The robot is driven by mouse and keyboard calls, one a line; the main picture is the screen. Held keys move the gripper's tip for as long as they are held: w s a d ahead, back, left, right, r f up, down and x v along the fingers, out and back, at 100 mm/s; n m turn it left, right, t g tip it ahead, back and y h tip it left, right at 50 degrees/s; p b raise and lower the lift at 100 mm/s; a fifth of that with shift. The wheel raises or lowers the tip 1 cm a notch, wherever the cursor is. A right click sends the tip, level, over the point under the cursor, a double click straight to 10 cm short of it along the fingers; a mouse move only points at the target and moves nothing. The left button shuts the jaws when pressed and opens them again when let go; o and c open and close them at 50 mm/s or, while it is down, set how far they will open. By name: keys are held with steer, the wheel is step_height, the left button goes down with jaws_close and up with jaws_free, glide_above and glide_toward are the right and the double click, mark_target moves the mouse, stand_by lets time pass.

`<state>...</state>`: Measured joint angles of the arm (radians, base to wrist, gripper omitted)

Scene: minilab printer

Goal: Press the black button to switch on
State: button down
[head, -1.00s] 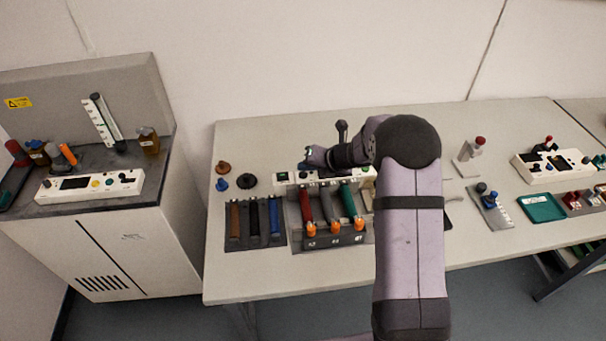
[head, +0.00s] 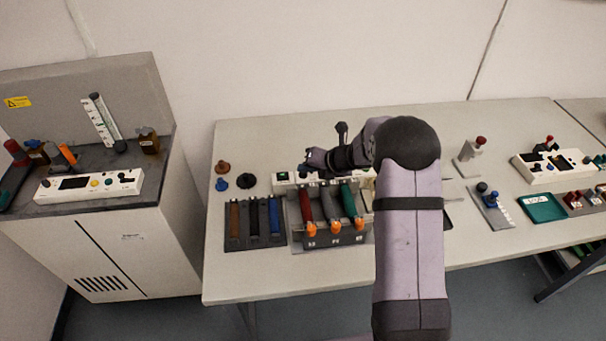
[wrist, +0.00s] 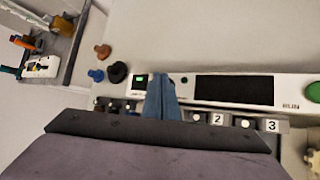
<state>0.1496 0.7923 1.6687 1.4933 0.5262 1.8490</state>
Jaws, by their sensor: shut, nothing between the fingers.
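A white control panel (wrist: 285,92) runs across the wrist view, with a small green-lit display (wrist: 141,80) at its left end and a dark screen (wrist: 234,90). A small black round button (wrist: 184,79) shows just right of my fingertips. My gripper (wrist: 162,84) is shut and empty, its blue-grey fingers over the panel between the green display and the black button. I cannot tell whether the fingertips touch the panel. In the head view my gripper (head: 306,166) is above the panel (head: 282,183), whose middle is largely hidden by my arm.
Black (head: 246,181) and brown (head: 222,166) knobs lie to the left. A green button (wrist: 313,92) is at the panel's right.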

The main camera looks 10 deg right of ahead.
mark_target(306, 176)
steer(key=shift+f+b, duration=0.35)
steer(key=shift+f, duration=0.2)
stand_by(0.4)
steer(key=shift+r, duration=0.15)
stand_by(0.3)
steer(key=shift+r+p, duration=0.8)
steer(key=shift+p, duration=0.05)
step_height(306, 176, up, 5)
steer(key=p, duration=0.5)
stand_by(0.7)
